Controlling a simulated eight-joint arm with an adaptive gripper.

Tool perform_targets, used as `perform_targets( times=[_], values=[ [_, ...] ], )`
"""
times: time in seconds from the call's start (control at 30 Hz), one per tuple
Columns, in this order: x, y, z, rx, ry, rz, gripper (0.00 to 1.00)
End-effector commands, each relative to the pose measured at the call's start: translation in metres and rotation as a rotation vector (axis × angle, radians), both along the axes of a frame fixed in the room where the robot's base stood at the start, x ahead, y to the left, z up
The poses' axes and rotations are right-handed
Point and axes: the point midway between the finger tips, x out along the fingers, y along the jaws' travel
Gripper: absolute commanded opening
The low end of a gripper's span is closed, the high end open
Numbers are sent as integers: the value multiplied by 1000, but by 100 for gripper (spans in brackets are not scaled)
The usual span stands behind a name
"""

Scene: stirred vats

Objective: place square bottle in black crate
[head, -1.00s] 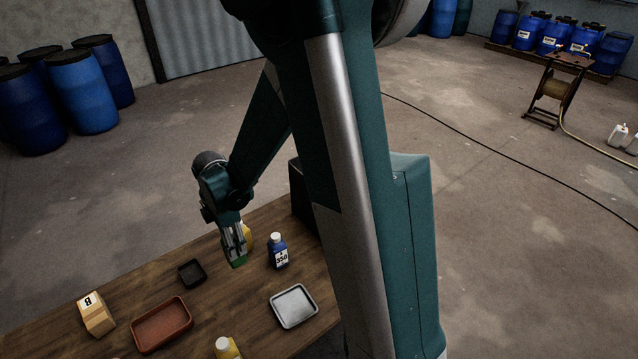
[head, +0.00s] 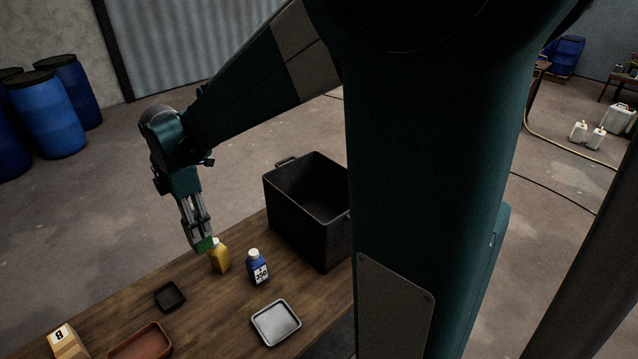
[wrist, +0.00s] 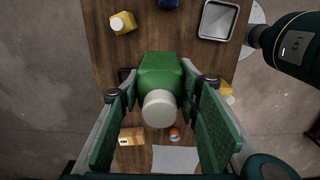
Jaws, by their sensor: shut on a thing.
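My gripper (head: 200,232) is shut on a green square bottle (wrist: 162,70) with a white cap. In the wrist view the bottle stands between the green finger pads, its cap towards the camera. In the head view only a little green of the bottle (head: 204,245) shows below the fingers, just left of a yellow bottle; it seems to be above the table, but the gap is hard to judge. The black crate (head: 302,222) stands at the table's far right end, right of my gripper. It is open at the top, and my arm hides its right side.
A grey tray (head: 276,322), small black tray (head: 169,297), reddish tray (head: 140,343) and box marked B (head: 66,343) are nearer. Bare wood (head: 215,305) lies between the trays.

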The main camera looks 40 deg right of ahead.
Motion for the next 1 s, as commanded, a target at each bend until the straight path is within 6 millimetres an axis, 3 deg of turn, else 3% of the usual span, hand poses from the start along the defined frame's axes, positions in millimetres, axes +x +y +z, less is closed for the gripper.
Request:
perform_targets(
  times=[0.1, 0.43, 1.0],
  values=[
    [0, 0, 19, 0, 0, 0, 16],
    [17, -52, 19, 0, 0, -3, 16],
    [39, -191, 21, 0, 0, -3, 16]
  ],
)
